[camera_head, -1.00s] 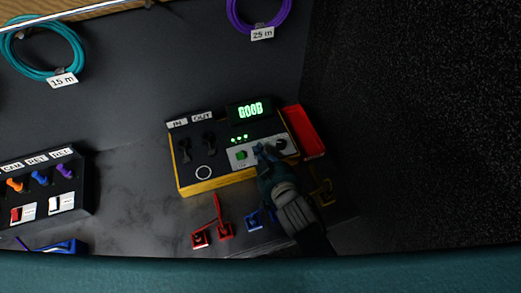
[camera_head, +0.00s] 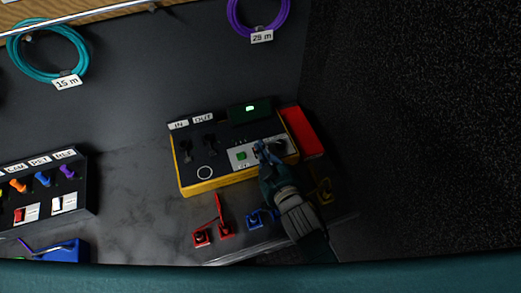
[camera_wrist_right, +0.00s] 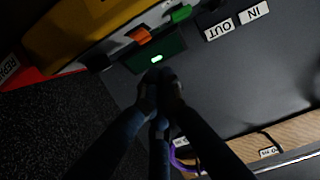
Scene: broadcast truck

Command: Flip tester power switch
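The tester (camera_head: 208,185) is a yellow box with a black top on the bench. Its display (camera_head: 250,112) shows one short green bar, also visible in the right wrist view (camera_wrist_right: 157,58). A pale control panel (camera_head: 236,158) carries a green button (camera_head: 241,156). My right gripper (camera_head: 262,149) is over the right part of this panel and hides some of it. In the right wrist view its fingers (camera_wrist_right: 160,80) are together and empty, beside an orange control (camera_wrist_right: 137,36) and a green one (camera_wrist_right: 182,13). I cannot tell whether they touch a switch. My left gripper is not in view.
A red bin (camera_head: 303,131) stands against the tester's right side. Red connectors (camera_head: 222,228) and blue ones (camera_head: 257,219) lie in front. A black switch box (camera_head: 77,190) is at left. Teal (camera_head: 85,55) and purple (camera_head: 231,18) cables hang behind.

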